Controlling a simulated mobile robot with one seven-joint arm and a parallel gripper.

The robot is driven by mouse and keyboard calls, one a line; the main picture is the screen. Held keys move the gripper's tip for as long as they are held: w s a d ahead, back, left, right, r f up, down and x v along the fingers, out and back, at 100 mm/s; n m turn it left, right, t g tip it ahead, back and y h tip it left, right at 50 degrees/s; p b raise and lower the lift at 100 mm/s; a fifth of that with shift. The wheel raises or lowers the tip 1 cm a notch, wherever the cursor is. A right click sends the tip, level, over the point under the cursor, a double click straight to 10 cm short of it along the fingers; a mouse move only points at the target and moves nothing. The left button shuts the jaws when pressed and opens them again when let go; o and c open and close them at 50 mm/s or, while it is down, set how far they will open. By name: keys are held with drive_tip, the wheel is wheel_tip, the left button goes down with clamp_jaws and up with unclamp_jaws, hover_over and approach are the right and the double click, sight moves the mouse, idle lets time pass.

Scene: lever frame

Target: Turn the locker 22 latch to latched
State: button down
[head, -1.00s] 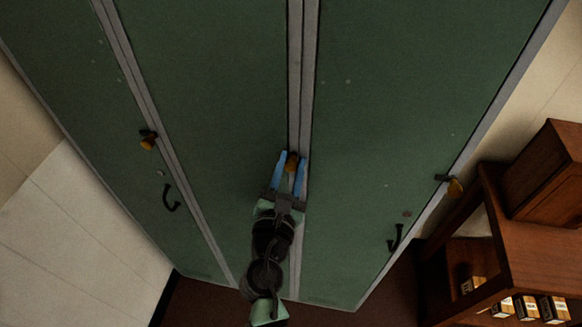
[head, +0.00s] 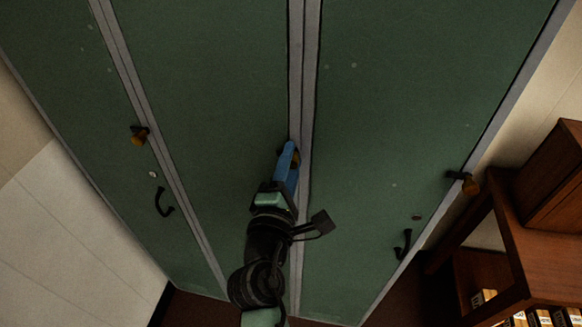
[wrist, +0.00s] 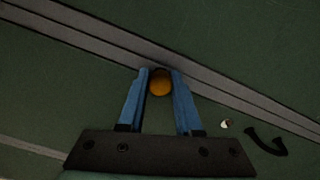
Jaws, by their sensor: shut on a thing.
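The middle latch, with an orange knob (wrist: 160,87), sits beside the grey door frame strip of the green lockers. In the head view the latch (head: 296,158) shows only as a small patch behind my fingers. My gripper (wrist: 159,78) has its blue fingers on both sides of the knob and is shut on it. In the head view my gripper (head: 290,155) is seen nearly edge-on, rolled over. The latch's dark base is mostly hidden, so I cannot tell its angle. No locker number is readable.
Similar latches sit on the left door (head: 139,136) and at the right door's edge (head: 466,184). Dark hooked handles (head: 163,203) (head: 403,245) hang below them. A wooden shelf (head: 545,250) with boxes stands at the right.

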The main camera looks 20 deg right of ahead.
drive_tip(key=m+b, duration=0.2)
drive_tip(key=m, duration=0.1)
drive_tip(key=shift+m, duration=0.3)
idle(0.3)
drive_tip(key=c, duration=0.6)
unclamp_jaws()
drive_tip(key=b+v, duration=0.3)
drive_tip(key=v, duration=1)
